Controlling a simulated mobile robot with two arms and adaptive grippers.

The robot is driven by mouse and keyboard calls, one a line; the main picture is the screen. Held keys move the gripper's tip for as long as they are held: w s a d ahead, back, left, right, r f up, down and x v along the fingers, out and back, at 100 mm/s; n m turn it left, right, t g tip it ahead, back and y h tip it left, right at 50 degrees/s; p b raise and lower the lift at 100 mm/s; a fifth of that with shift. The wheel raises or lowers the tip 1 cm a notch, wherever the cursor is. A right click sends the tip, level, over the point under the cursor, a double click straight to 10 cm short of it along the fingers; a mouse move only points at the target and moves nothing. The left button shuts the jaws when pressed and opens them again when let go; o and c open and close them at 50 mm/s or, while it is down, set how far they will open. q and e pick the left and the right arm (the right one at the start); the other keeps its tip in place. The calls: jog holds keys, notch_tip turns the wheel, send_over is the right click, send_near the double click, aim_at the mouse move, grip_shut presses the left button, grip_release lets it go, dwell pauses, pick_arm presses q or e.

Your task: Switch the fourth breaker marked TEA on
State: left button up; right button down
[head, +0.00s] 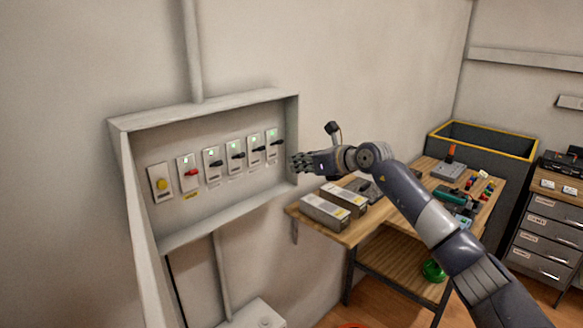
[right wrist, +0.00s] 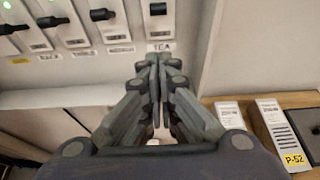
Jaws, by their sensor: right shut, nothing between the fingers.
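The breaker marked TEA (head: 274,144) is the rightmost in the wall panel, a pale plate with a black handle and a green spot near its top. In the right wrist view its black handle (right wrist: 158,9) is at the top edge, above the label TEA (right wrist: 162,47); its upper part is cut off. My right gripper (head: 297,162) is shut and empty, just right of the panel's right edge in the head view. In the right wrist view its closed fingertips (right wrist: 154,62) lie just below the TEA label. Contact cannot be told. My left gripper is not in view.
The panel box (head: 205,109) has a raised rim. Left of TEA are several black-handled breakers, a red-handled breaker (head: 190,172) and a yellow button (head: 161,184). A wooden workbench (head: 350,236) with grey boxes (head: 325,211) stands below my right arm.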

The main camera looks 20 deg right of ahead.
jog(key=s+d+r+b, duration=0.1)
jog(key=s+r+b, duration=0.1)
jog(key=s+r, duration=0.2)
notch_tip(320, 180, up, 3)
jog(key=shift+d+r, duration=0.15)
jog(key=shift+d, duration=0.25)
